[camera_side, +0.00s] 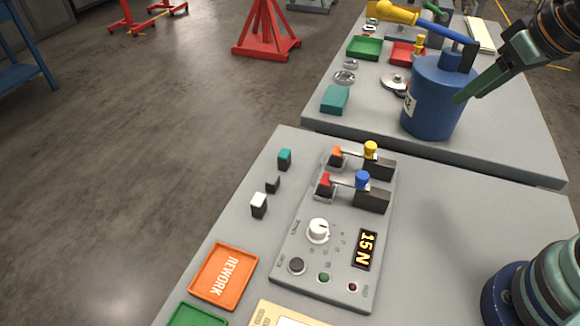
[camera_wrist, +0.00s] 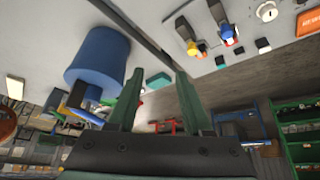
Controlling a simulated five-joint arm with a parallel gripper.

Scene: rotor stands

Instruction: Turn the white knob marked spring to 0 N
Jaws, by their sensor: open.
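The white knob (camera_side: 318,231) sits on the grey control panel (camera_side: 345,280). The display (camera_side: 366,249) beside it reads 15 N. In the wrist view the white knob (camera_wrist: 267,11) shows near the top right. My gripper (camera_wrist: 158,75) is open with nothing between its fingers.
Blue and yellow levers (camera_side: 362,180) stand on the panel behind the knob. A black button (camera_side: 297,265) is in front of it. An orange REWORK tray (camera_side: 222,275) lies to the left. Bare grey table lies right of the panel.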

